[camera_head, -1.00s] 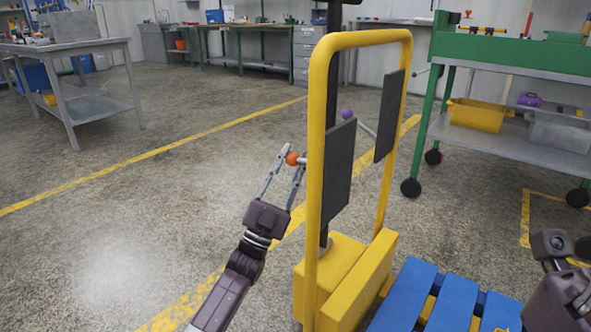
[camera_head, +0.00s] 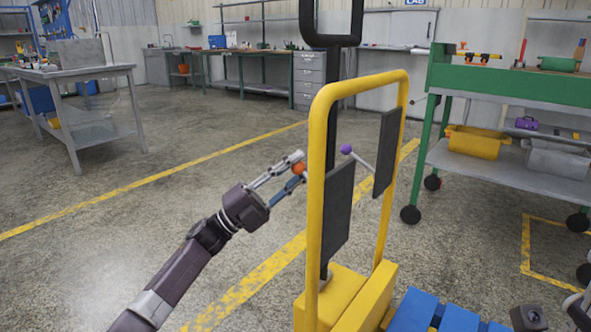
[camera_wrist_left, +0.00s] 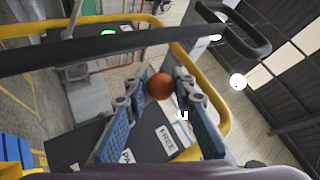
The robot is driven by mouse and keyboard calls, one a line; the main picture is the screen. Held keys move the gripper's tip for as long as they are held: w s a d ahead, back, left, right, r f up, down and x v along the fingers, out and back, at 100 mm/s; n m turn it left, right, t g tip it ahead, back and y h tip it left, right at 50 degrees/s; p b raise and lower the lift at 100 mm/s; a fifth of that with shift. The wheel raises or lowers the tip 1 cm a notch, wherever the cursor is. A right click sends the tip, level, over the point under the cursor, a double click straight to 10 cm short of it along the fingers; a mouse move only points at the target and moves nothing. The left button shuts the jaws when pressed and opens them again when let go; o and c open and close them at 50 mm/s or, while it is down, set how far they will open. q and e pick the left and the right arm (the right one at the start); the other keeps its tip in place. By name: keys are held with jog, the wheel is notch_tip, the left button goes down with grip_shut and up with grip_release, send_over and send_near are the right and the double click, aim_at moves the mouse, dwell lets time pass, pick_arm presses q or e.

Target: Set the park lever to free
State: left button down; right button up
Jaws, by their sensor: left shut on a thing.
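My left gripper (camera_head: 294,166) is shut on the orange knob (camera_head: 299,169) of a lever at the left side of the yellow-framed cart (camera_head: 317,170). In the left wrist view the knob (camera_wrist_left: 160,86) sits between the two blue-padded fingers. There, a "FREE" label (camera_wrist_left: 166,138) and a partly hidden label starting "PA" (camera_wrist_left: 127,157) show on the dark panel below the knob. The lever's rod is mostly hidden. A purple knob (camera_head: 346,149) is on another rod by the far panel, apart from my gripper.
A black handle post (camera_head: 331,30) rises behind the yellow frame. Blue slats (camera_head: 412,312) lie at its lower right. A green-topped cart (camera_head: 500,80) stands at the right, a grey table (camera_head: 66,69) at the far left. The floor to the left is clear.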

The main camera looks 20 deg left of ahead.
pick_arm(q)
jog(key=shift+s+d+r+m+g, duration=0.15)
jog(key=shift+r+m+g, duration=0.1)
jog(key=shift+m+g, duration=0.05)
jog(key=c, duration=1.6)
grip_release()
jog(key=shift+a+f, duration=0.2)
jog(key=shift+f, duration=0.05)
jog(key=v, duration=1.1)
jog(key=shift+s+f, duration=0.15)
